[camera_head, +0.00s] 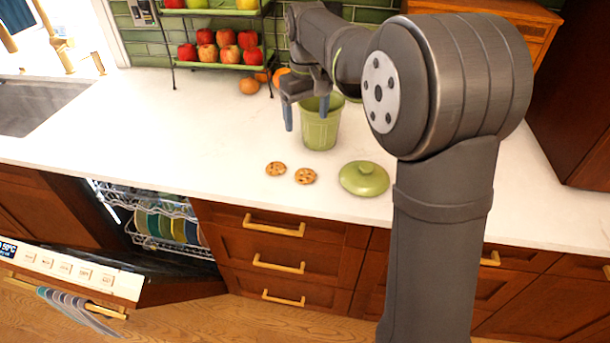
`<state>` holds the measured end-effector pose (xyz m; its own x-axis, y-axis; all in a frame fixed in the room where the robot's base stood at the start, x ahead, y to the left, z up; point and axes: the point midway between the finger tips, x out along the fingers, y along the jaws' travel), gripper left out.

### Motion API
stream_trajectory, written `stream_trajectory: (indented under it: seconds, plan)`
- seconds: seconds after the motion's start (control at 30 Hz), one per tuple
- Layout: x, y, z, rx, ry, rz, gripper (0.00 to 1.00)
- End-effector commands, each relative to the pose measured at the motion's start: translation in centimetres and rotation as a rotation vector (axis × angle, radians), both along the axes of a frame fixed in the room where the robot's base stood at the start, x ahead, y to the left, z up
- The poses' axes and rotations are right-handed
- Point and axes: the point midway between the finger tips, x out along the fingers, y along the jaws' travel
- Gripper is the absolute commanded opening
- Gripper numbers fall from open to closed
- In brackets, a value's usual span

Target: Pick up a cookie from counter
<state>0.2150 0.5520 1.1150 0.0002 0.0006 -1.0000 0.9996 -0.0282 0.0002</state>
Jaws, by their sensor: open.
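Two round cookies with dark chips lie flat on the white counter (200,135), close to its front edge. The left cookie (276,169) is slightly farther back than the right cookie (305,176), and they are apart. My gripper (307,122) is open and empty, fingers pointing down, above the counter and behind the cookies. It is by a green ribbed jar (320,130), with one finger in front of or over the jar's rim; I cannot tell whether they touch.
A green knobbed lid (364,179) lies right of the cookies. A tiered rack of apples (222,52) stands at the back, with loose orange fruit (249,86) beside it. The dishwasher (80,270) is open below left. The counter's left part is clear up to the sink (40,105).

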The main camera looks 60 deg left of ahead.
Motion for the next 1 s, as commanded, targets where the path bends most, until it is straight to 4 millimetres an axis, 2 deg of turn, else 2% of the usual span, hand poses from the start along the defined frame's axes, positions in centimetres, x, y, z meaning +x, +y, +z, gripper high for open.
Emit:
stream_trajectory:
  seconds: [0.4, 0.6, 0.77, 1.0]
  plan:
    - [-0.1, -0.1, -8.8, -0.005, 0.002, 0.002, 0.77]
    - [-0.1, -0.1, -11.3, -0.003, 0.001, 0.003, 0.77]
    - [-0.2, -0.2, -12.2, -0.001, 0.001, 0.003, 0.77]
    - [-0.9, -0.8, -15.6, -0.003, 0.001, 0.003, 0.77]
